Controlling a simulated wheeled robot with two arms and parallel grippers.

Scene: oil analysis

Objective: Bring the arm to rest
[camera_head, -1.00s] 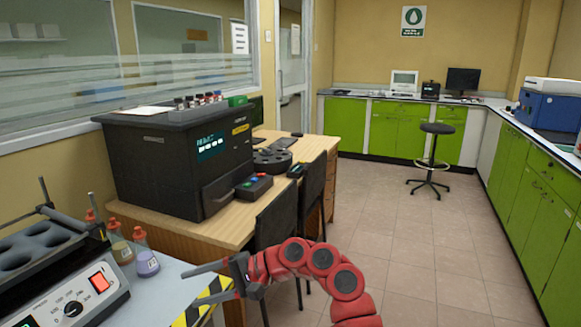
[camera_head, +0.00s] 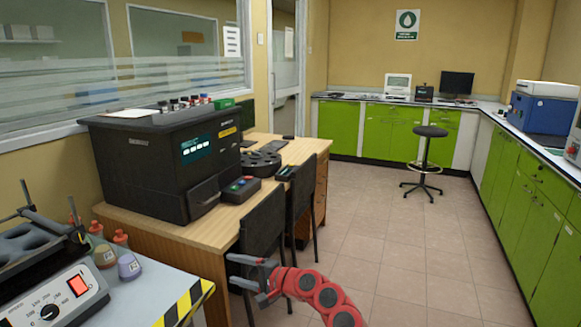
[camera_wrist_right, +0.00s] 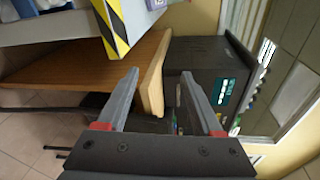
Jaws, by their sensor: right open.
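My right arm (camera_head: 318,290) is red and black and comes in from the bottom of the head view. Its gripper (camera_head: 238,272) is open and empty, with its fingers pointing left. It is in front of a black chair, to the right of the striped corner of the grey bench. In the right wrist view the two grey fingers (camera_wrist_right: 160,95) are spread apart with nothing between them. Behind them show the wooden desk and the black analyser. My left gripper is not in view.
A hot plate (camera_head: 60,295) and bottles with orange caps (camera_head: 128,262) stand on the grey bench (camera_head: 150,295) at lower left. A black analyser (camera_head: 160,160) stands on a wooden desk (camera_head: 165,240). Black chairs (camera_head: 262,235) stand beside it.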

